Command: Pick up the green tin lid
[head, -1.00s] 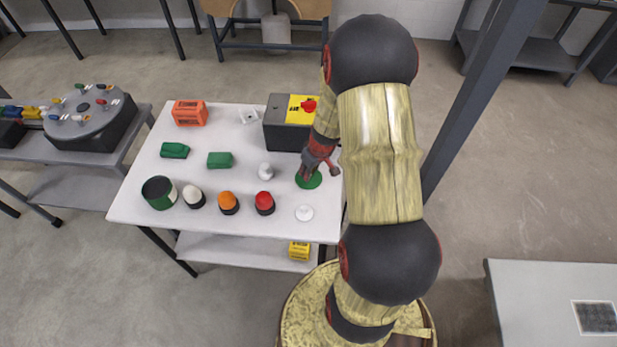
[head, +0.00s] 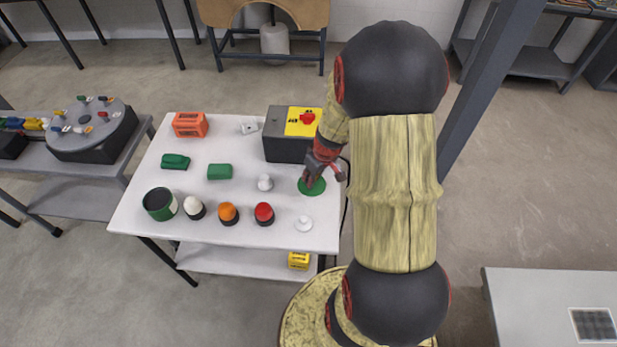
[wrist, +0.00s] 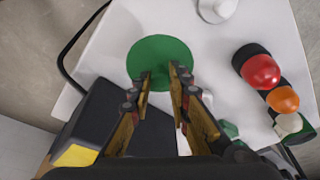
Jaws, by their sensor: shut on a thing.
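The green tin lid (head: 312,187) is a flat green disc at the right side of the white table, in front of the grey box. It also shows in the wrist view (wrist: 160,52), below the fingertips. My gripper (head: 314,178) points down at the lid, and in the wrist view my gripper (wrist: 160,78) has its two fingertips over the near part of the disc. The fingers are shut on the lid, with a narrow space between the tips. What they grip on the lid is hidden. I cannot tell whether the lid is clear of the table.
A grey box with a yellow top and red button (head: 287,148) stands close behind the lid. A white knob-like piece (head: 303,224) lies in front. Red (head: 264,213), orange (head: 228,213) and white (head: 194,207) domed pieces and an open green tin (head: 160,203) stand left along the table front.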

